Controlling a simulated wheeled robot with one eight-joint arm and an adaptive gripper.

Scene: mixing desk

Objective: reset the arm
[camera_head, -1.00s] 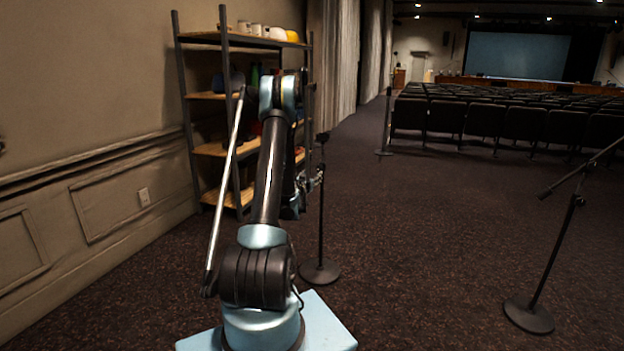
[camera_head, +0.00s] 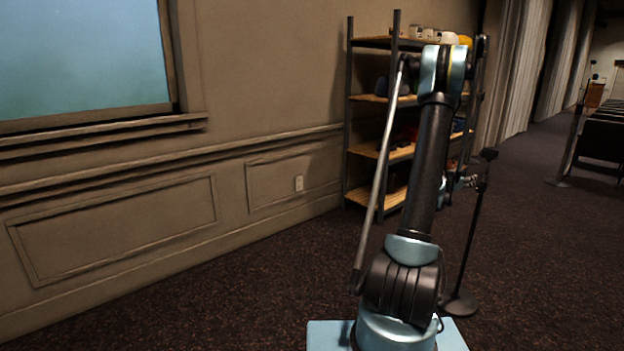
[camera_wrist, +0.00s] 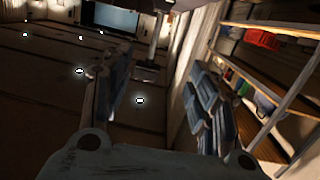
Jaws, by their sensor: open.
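My arm (camera_head: 428,165) rises from its light blue base in the head view, in front of the shelf rack. Its upper link leans slightly right and its elbow is at the top. My gripper is mostly hidden behind the arm there. In the wrist view my gripper (camera_wrist: 160,98) has its two blue-grey fingers spread wide apart. Nothing is between the fingers but distant background.
A shelf rack (camera_head: 375,152) with cups and other items stands by the wall, behind my arm. A mic stand (camera_head: 474,230) stands close right of the arm. Another stand (camera_head: 571,145) is farther back. Carpet at the lower left is clear.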

